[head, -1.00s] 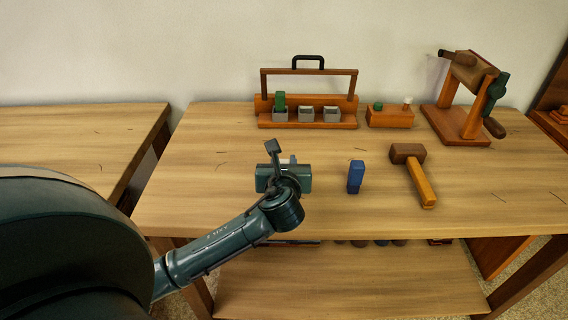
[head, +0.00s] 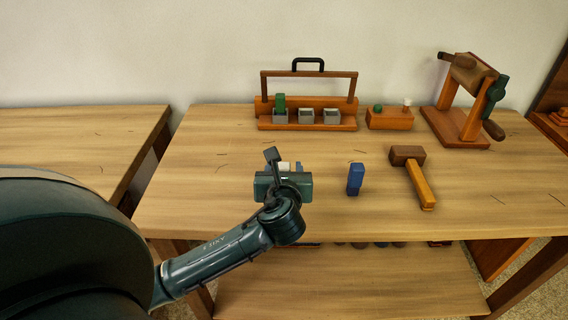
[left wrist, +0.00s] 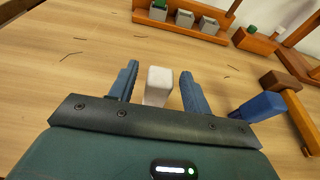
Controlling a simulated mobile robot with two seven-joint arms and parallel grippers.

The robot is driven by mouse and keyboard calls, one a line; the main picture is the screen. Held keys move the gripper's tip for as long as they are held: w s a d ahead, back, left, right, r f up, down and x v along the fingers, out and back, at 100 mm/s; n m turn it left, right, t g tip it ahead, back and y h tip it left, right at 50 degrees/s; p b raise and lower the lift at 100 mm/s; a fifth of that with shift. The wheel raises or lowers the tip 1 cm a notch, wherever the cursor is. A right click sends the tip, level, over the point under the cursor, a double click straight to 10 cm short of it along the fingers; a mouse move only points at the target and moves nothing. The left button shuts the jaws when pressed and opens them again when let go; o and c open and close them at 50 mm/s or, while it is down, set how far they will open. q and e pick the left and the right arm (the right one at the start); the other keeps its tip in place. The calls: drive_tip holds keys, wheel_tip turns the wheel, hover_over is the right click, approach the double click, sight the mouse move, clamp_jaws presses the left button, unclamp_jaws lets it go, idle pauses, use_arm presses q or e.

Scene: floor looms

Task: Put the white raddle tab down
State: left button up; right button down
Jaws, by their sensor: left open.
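The white raddle tab (left wrist: 158,86) stands between the two fingers of my left gripper (left wrist: 161,88) in the left wrist view. The fingers are open, with a gap on each side of the tab. In the head view only the top of the white tab (head: 284,166) shows beyond my left gripper (head: 284,168); the gripper body hides its lower part. It appears to stand on the table, but its foot is hidden. My right gripper is in neither view.
A blue tab (head: 355,179) stands to the right, with a mallet (head: 425,190) beyond it. Behind is a handled wooden rack (head: 335,125) with grey cups, one holding a green tab (head: 280,101). A small block (head: 390,119) and a winder (head: 465,95) stand back right. The table's left side is clear.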

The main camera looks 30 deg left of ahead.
use_arm(q)
drive_tip(key=p+v, duration=0.1)
drive_tip(key=v, duration=0.8)
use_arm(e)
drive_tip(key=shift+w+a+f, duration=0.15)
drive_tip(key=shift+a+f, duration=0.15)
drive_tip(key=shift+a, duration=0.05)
use_arm(q)
drive_tip(key=shift+s+d+r, duration=0.1)
drive_tip(key=shift+r, duration=0.05)
